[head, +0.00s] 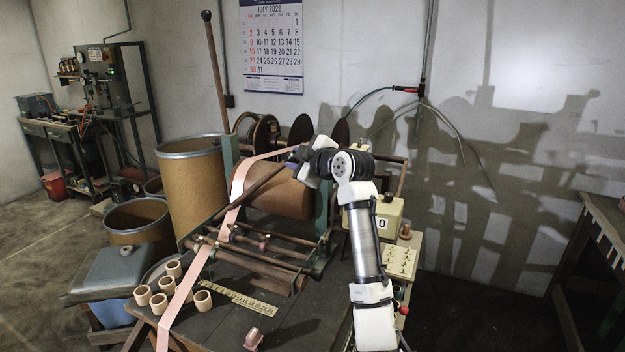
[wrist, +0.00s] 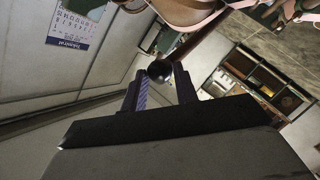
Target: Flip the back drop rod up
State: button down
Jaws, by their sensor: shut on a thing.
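In the head view a brown drop rod (head: 250,190) slants up to the right across the pink tape, from the left side of the winding machine to my gripper (head: 293,161). My gripper is above the machine's wide brown roll (head: 280,192). In the wrist view the two fingers of my gripper (wrist: 162,82) are on either side of the rod's round black knob (wrist: 159,70), and they are shut on it. The rod's shaft (wrist: 202,52) runs away from the knob to the upper right. The arm and gripper hide the rod's far end in the head view.
Another long rod (head: 216,75) with a dark knob stands nearly upright at the machine's left. Pink tape (head: 190,285) runs down over the front table (head: 300,330). Several small tan rings (head: 158,304) lie there. A tall brown drum (head: 190,190) stands at left.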

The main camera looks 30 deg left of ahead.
jog(key=s+a+r+n+h+p, duration=0.1)
jog(key=a+r+h+p, duration=0.1)
jog(key=a+r, duration=0.9)
jog(key=a, duration=0.4)
jog(key=shift+a+r+h, duration=0.2)
jog(key=shift+r+h, duration=0.05)
jog(key=shift+h, duration=0.15)
jog(key=c, duration=2.2)
grip_release()
jog(key=shift+a+r, duration=0.1)
jog(key=shift+a, duration=0.3)
jog(key=c, duration=1.7)
grip_release()
jog(key=shift+w+f, duration=0.25)
jog(key=shift+w, duration=0.1)
jog(key=o, duration=0.6)
jog(key=shift+s+r, duration=0.25)
jog(key=shift+s, duration=0.05)
jog(key=shift+a, duration=0.1)
jog(key=shift+w+f+g, duration=0.1)
jog(key=shift+g, duration=0.2)
jog(key=b+v, duration=0.5)
jog(key=v, duration=0.9)
